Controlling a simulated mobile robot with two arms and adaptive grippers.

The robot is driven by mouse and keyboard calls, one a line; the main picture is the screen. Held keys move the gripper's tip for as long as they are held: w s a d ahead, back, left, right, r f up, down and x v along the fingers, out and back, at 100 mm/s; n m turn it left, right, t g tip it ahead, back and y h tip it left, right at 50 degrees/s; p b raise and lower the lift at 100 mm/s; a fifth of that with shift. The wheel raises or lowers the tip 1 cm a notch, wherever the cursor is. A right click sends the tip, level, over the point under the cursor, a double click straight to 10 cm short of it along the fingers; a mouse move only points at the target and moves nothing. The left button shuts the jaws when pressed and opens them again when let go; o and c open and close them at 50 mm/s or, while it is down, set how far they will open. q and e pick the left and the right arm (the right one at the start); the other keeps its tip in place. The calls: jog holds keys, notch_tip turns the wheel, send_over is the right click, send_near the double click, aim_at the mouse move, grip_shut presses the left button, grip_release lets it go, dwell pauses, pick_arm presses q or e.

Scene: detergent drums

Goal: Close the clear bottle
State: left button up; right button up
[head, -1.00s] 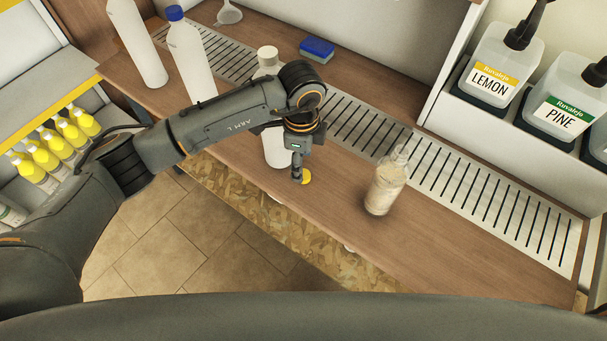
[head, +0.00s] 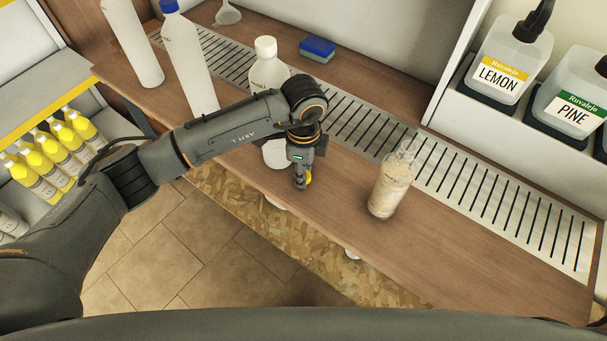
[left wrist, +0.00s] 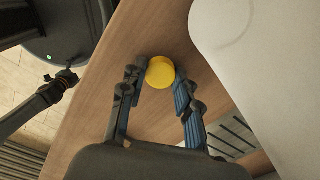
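The clear bottle (head: 390,184) stands on the wooden counter (head: 450,245) in the head view. It holds pale beige contents and no cap shows on its neck. A yellow cap (head: 308,177) is at my left gripper (head: 301,184), left of the clear bottle. In the left wrist view, the yellow cap (left wrist: 160,72) sits between the fingertips of my left gripper (left wrist: 161,76), which appear to touch it on both sides. Whether the cap is clear of the counter is hard to tell.
A white bottle (head: 268,72) with a pale cap stands behind my left arm. Two taller white bottles (head: 190,65) stand further left. A blue sponge (head: 317,48) lies behind the slotted grate (head: 470,190). Lemon (head: 497,68) and pine (head: 572,100) dispensers stand at right.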

pick_arm(q)
jog(key=shift+r, duration=0.1)
pick_arm(e)
jog(key=shift+r, duration=0.1)
pick_arm(q)
jog(key=shift+r+p, duration=0.55)
notch_tip(320, 180, up, 2)
jog(key=shift+r+p, duration=0.1)
jog(key=shift+p, duration=0.8)
jog(key=s+a+r+p, duration=0.8)
jog(key=a+r+p, duration=0.1)
jog(key=a+p, duration=0.2)
jog(key=shift+s+r, duration=0.2)
jog(key=shift+r, duration=0.1)
pick_arm(e)
notch_tip(320, 180, up, 14)
pick_arm(q)
jog(key=shift+a, duration=0.1)
pick_arm(e)
jog(key=shift+o, duration=0.5)
jog(key=shift+r, duration=0.1)
